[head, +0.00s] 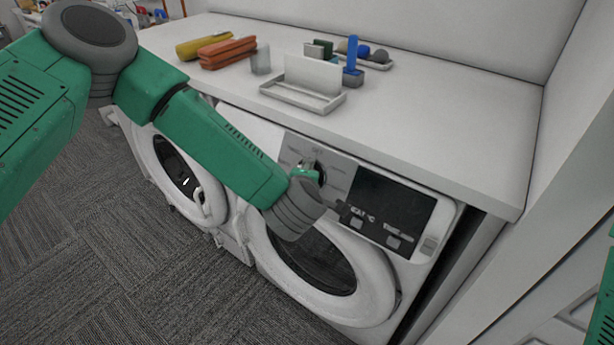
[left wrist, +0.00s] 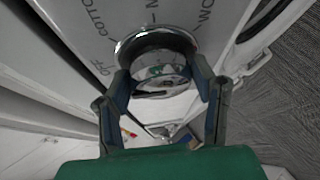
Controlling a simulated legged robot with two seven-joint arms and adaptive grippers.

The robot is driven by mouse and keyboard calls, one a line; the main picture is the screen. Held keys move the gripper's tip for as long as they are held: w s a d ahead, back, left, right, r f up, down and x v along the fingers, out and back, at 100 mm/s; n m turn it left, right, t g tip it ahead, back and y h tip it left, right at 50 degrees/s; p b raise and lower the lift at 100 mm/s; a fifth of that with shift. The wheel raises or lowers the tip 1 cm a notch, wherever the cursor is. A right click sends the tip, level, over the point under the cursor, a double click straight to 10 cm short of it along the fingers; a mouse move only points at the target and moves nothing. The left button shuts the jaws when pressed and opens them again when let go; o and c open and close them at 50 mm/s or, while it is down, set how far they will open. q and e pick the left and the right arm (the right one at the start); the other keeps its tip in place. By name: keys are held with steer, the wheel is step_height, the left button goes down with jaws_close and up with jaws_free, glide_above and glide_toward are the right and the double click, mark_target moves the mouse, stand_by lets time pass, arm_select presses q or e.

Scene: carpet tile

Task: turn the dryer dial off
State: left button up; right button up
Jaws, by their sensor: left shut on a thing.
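The dryer (head: 405,250) is the white front-loader at the right under the counter. Its shiny round dial (head: 321,172) is on the upper panel, left of the dark display, and is partly hidden by my left gripper (head: 312,176). In the left wrist view the chrome dial (left wrist: 155,50) sits between the two fingers of my left gripper (left wrist: 161,88), which is shut on it. Panel lettering around the dial includes OFF and COTTON. I cannot tell which mark the dial points to. My right gripper is out of view.
Another white front-loader (head: 178,168) stands at the left. A white wall or cabinet is at the right. Grey carpet (head: 80,270) is clear at the lower left.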

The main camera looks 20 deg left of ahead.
arm_select(q)
steer(key=shift+s+f, duration=0.1)
steer(key=shift+f, duration=0.1)
steer(key=o, duration=1.2)
steer(key=shift+a, duration=0.1)
steer(key=shift+c, duration=0.2)
steer(key=shift+r, duration=0.1)
steer(key=shift+s+r, duration=0.15)
steer(key=v, duration=1.1)
steer(key=shift+s, duration=0.15)
